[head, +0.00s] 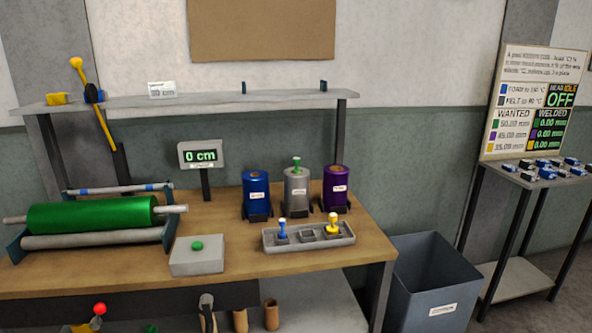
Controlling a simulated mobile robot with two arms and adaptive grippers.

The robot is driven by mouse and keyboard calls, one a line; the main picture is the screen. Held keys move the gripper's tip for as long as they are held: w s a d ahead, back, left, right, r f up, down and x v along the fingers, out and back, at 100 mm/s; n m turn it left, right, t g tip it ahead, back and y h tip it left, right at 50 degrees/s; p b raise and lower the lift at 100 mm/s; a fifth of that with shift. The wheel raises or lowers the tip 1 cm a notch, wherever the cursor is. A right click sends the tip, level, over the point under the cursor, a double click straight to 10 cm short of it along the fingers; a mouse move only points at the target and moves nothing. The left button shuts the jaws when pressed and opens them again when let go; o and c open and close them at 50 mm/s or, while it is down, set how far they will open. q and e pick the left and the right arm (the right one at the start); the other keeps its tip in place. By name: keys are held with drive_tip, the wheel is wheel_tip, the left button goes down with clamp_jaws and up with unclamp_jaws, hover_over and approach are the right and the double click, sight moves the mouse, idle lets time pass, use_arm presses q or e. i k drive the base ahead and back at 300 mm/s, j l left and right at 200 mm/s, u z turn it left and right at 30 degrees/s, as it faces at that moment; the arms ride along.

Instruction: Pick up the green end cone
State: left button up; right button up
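The green end cone (297,164) appears to sit on top of the silver-grey roll (297,187), the middle one of three upright rolls on the workbench. It is small, with a knob at its top. A grey tray (342,240) in front of the rolls holds a blue cone (282,230) in its left compartment and a yellow cone (333,223) in its right one. The tray's middle compartment (308,235) looks empty. I cannot make out either of my grippers in the head view.
A blue roll (256,192) and a purple roll (337,187) flank the silver one. A white box with a green button (197,245) stands left of the tray. A green roller (92,214) fills the bench's left end. A shelf (200,101) runs behind; a bin (433,280) stands right.

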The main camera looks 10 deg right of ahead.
sight(296, 161)
drive_tip(key=i+l, duration=0.2)
drive_tip(key=l, duration=0.25)
drive_tip(key=i+l, duration=0.25)
drive_tip(key=l, duration=0.15)
drive_tip(key=i+l+z, duration=0.1)
drive_tip(key=l, duration=0.35)
drive_tip(key=i, duration=0.1)
